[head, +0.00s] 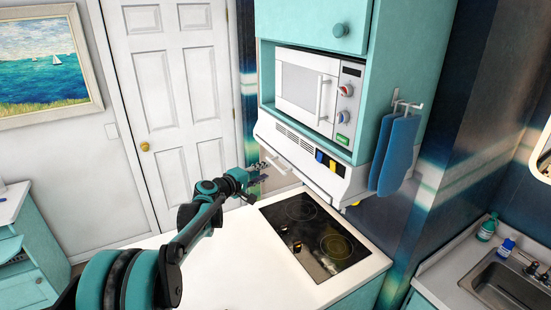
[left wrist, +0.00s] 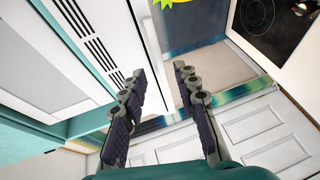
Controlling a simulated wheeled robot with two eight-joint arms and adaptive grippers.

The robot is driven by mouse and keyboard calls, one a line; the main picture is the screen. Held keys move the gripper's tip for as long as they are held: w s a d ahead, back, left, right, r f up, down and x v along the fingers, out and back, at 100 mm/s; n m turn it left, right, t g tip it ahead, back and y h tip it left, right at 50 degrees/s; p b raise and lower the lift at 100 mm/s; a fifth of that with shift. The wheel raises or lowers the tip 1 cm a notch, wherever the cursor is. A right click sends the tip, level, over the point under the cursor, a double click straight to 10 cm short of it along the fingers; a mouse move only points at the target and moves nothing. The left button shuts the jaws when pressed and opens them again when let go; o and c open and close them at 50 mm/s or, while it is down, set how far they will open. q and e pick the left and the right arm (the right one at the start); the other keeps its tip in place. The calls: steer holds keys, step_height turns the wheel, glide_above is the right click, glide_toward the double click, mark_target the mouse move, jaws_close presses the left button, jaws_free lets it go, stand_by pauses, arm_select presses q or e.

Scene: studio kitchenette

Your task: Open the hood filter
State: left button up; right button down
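The white range hood (head: 300,155) hangs under the microwave, with a slotted vent on its front. Its underside, where a filter would sit, is hidden in the head view. A pale bar-like part (head: 279,164) shows at the hood's left end. My left gripper (head: 262,172) is just left of and below that end. In the left wrist view the left gripper (left wrist: 160,73) has its two fingers apart with nothing between them. The hood (left wrist: 100,35) with its slots lies beside the left-hand finger; I cannot tell whether they touch. My right gripper is not in view.
A black cooktop (head: 315,236) is set in the white counter below the hood. The microwave (head: 311,86) is above it. Blue oven mitts (head: 396,152) hang on the cabinet's right side. A sink (head: 510,283) is at the lower right. A white door (head: 172,100) stands behind.

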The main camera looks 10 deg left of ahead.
mark_target(275, 166)
arm_select(q)
steer(key=x, duration=0.8)
steer(key=shift+a+r, duration=0.1)
jaws_close()
